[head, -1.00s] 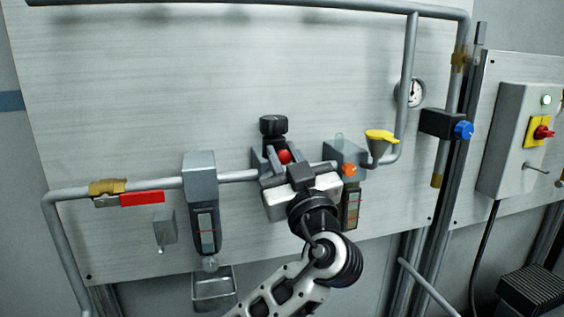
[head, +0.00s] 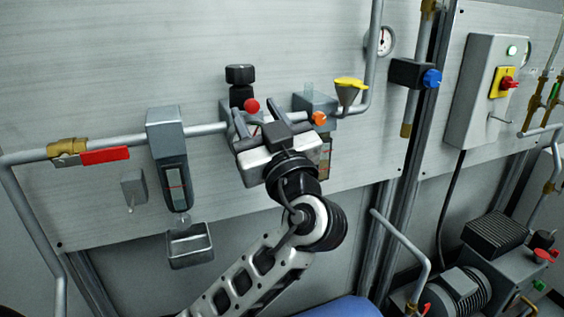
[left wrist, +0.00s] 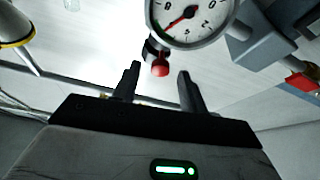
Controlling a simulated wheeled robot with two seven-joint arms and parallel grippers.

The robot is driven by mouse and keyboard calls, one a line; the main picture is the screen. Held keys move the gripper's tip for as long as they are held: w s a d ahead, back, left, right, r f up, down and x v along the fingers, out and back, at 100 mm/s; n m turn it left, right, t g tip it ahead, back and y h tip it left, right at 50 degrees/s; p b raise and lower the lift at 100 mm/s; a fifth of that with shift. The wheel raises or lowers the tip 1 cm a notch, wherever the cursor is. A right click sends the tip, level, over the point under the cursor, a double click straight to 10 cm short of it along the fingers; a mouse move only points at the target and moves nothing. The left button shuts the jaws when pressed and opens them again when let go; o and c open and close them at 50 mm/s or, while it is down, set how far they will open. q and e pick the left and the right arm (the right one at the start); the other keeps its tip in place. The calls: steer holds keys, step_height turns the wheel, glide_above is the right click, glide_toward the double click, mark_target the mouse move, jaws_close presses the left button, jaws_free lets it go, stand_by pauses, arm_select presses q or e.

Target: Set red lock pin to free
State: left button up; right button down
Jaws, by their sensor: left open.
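The red lock pin shows as a round red ball (head: 252,105) on the pipe fitting, below a black round cap, in the head view. In the left wrist view the red ball (left wrist: 160,68) hangs on a dark stem between my two finger tips. My left gripper (head: 257,121) is open, with its fingers pointing at the panel and the ball just beyond them in the head view. The left gripper's fingers (left wrist: 160,76) stand apart on either side of the ball, with visible gaps. Part of the fitting is hidden behind the gripper. My right gripper is not in view.
A white gauge (left wrist: 188,18) with a red needle sits close above the ball in the wrist view. A yellow funnel (head: 350,84) and an orange knob (head: 319,118) are to the right. A sight glass (head: 175,188) and red lever (head: 105,156) are to the left.

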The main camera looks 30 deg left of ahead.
arm_select(q)
steer(key=b+v, duration=0.3)
steer(key=v, duration=1)
steer(key=shift+d+f, duration=0.2)
steer(key=shift+f, duration=0.05)
steer(key=shift+s, duration=0.1)
